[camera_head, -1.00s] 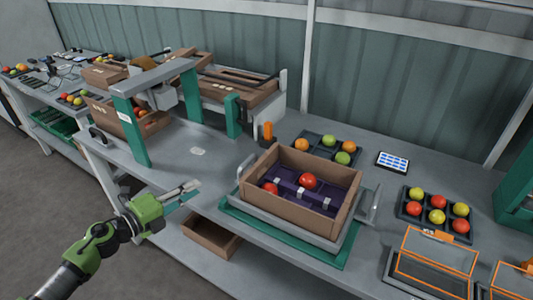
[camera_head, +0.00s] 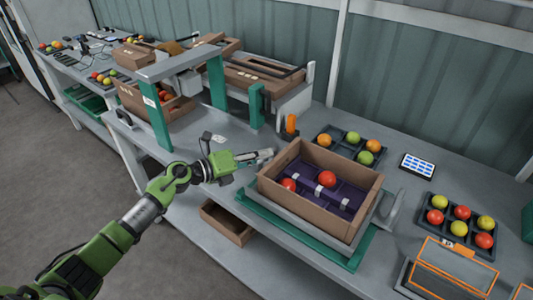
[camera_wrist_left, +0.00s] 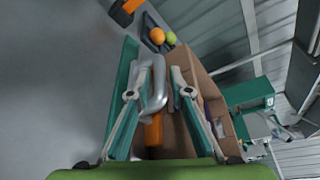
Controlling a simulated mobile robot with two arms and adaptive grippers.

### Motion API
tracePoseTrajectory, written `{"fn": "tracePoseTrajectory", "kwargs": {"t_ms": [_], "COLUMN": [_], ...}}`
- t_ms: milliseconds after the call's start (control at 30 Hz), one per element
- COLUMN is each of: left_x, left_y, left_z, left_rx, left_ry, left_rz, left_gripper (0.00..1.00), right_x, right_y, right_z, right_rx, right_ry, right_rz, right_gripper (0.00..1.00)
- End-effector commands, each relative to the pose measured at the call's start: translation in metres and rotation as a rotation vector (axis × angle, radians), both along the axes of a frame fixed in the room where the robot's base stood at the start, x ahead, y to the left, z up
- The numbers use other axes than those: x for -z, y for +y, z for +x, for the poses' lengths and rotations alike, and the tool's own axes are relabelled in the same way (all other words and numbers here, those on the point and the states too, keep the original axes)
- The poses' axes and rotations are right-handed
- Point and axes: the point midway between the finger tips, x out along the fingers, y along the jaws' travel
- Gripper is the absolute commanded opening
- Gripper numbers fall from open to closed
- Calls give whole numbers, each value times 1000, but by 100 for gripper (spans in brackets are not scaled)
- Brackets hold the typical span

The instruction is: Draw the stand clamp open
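The stand (camera_head: 350,262) is a green frame with a grey plate and carries a brown open box (camera_head: 312,205) with tomatoes on a purple insert. A bent grey clamp handle shows in the left wrist view (camera_wrist_left: 158,88), with an orange part (camera_wrist_left: 153,132) below it. In the head view my left gripper (camera_head: 270,154) is at the box's left side and hides the handle there. In the left wrist view my left gripper (camera_wrist_left: 153,80) is open, its fingers apart on either side of the handle. I cannot tell whether either finger touches it. My right gripper is out of view.
Trays of fruit (camera_head: 340,150) (camera_head: 432,223) and a tablet (camera_head: 417,166) lie behind and right. A green-legged frame (camera_head: 158,125) stands left. Another brown box (camera_head: 228,222) is on the lower shelf.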

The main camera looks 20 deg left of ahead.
Motion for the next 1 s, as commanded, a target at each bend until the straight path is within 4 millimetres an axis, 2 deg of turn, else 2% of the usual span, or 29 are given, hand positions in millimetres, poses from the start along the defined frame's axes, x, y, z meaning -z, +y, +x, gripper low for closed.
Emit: {"fn": "tracePoseTrajectory", "kwargs": {"t_ms": [200,500,567,600,733,867,1000], "left_x": [4,5,5,5,5,7,10], "left_y": [-11,-12,-12,-12,-12,-6,12], "left_z": [14,15,15,15,15,17,24], "left_rx": [0,0,0,-1,-1,-2,-5], "left_ry": [1,1,1,1,1,1,0], "left_rz": [-2,-1,-1,0,0,1,4], "left_gripper": [19,19,4,0,0,0,0], "right_x": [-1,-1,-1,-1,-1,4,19], "right_y": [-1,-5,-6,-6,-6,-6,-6], "right_z": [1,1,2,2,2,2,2], "right_rx": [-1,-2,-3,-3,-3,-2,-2], "right_ry": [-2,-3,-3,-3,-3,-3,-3], "right_rz": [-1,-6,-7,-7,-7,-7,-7], "right_gripper": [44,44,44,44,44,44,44]}}
